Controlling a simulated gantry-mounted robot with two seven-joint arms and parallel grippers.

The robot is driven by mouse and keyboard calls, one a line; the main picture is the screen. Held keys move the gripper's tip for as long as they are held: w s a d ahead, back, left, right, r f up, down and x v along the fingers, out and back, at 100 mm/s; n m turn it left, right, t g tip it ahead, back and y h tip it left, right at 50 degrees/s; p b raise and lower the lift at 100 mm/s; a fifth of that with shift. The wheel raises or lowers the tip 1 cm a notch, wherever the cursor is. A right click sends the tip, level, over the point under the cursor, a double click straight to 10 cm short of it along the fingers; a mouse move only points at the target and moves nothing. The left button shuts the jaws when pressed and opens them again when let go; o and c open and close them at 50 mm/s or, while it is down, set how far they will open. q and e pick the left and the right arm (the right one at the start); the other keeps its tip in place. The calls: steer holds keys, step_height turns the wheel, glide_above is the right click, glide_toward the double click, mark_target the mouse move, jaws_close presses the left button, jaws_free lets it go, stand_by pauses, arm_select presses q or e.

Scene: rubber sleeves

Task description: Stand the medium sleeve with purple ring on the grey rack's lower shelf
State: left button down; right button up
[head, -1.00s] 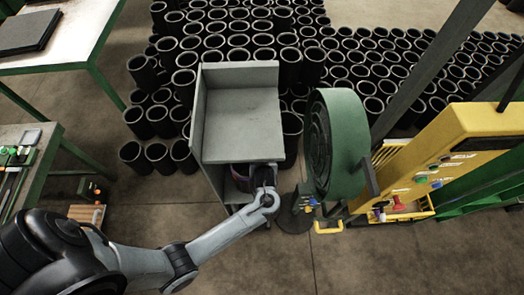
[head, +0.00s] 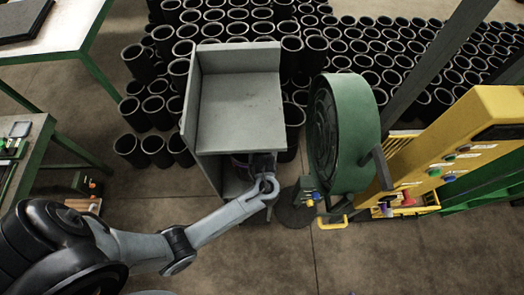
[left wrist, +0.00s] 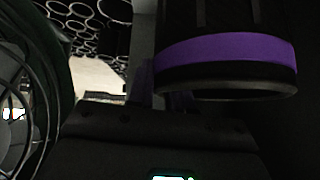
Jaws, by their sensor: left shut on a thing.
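The grey rack (head: 240,110) stands in the middle of the head view, with a high side wall on its left. Its top shelf overhangs the lower shelf (head: 236,180), which only partly shows. My left arm comes in from the lower left, and my left gripper (head: 264,172) is at the rack's front right, partly under the top shelf's edge. It is shut on the medium sleeve, a black tube with a purple ring (left wrist: 225,55). In the left wrist view the sleeve's open rim shows below the ring. Whether the sleeve touches the lower shelf is hidden. My right gripper is out of view.
Many black sleeves (head: 155,110) stand behind and left of the rack. Green-framed tables are at the left. The floor in front is clear.

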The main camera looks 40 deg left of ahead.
arm_select(q)
steer(key=shift+w+r, duration=0.1)
stand_by(0.3)
steer(key=c, duration=1)
jaws_free()
steer(key=shift+f, duration=0.2)
steer(key=shift+r, duration=0.1)
